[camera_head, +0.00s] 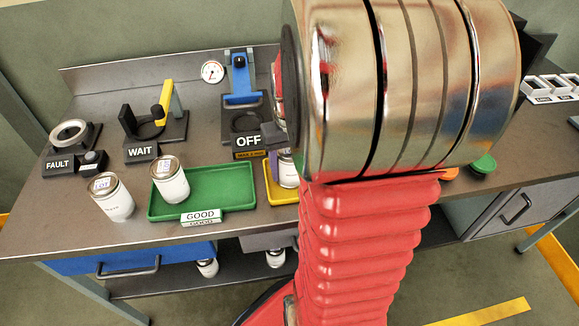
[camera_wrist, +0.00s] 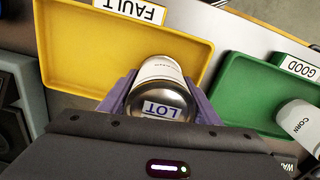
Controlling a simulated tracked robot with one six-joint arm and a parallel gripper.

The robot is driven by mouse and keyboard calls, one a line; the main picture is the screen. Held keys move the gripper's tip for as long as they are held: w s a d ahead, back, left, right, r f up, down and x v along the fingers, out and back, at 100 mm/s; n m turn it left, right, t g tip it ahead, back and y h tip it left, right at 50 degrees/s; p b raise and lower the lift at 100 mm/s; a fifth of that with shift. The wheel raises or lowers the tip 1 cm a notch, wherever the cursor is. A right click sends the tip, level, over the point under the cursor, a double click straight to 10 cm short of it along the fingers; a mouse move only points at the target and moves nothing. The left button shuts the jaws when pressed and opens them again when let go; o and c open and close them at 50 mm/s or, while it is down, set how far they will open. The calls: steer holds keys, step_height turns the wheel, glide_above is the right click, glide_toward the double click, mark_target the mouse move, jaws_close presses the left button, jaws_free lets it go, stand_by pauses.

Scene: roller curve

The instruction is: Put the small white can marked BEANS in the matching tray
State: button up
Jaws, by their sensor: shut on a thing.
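A small white can (camera_wrist: 160,68) with a metal lid marked LOT is between the purple fingers of my gripper (camera_wrist: 161,92) in the wrist view. The lettering on its side is too small to read. My gripper is shut on it. The can is at the yellow tray (camera_wrist: 75,55), labelled FAULT; I cannot tell whether it touches the tray floor. In the head view the held can (camera_head: 288,172) shows partly behind my arm, at the yellow tray (camera_head: 271,192). A green tray (camera_head: 160,208) labelled GOOD lies to its left.
Another white can (camera_head: 171,182) stands in the green tray; its side reads CORN in the wrist view (camera_wrist: 300,122). A further can (camera_head: 113,198) stands on the bench left of it. FAULT, WAIT and OFF fixtures line the back. My arm hides the bench's middle.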

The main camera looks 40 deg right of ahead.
steer(key=o, duration=1.5)
steer(key=shift+r, duration=0.1)
step_height(320, 180, up, 12)
steer(key=shift+s+a+r+n+t, duration=0.15)
steer(key=shift+s+a+n+t, duration=0.7)
steer(key=shift+a, duration=3.05)
steer(key=shift+s+a+r+n+t, duration=0.15)
steer(key=shift+s+a+n+t, duration=0.65)
steer(key=shift+a, duration=3.15)
steer(key=shift+s+a+r+n+t, duration=0.15)
steer(key=shift+s+a+n+t, duration=0.65)
steer(key=shift+a, duration=3.1)
steer(key=shift+w+n+t, duration=0.25)
steer(key=shift+w+t, duration=0.1)
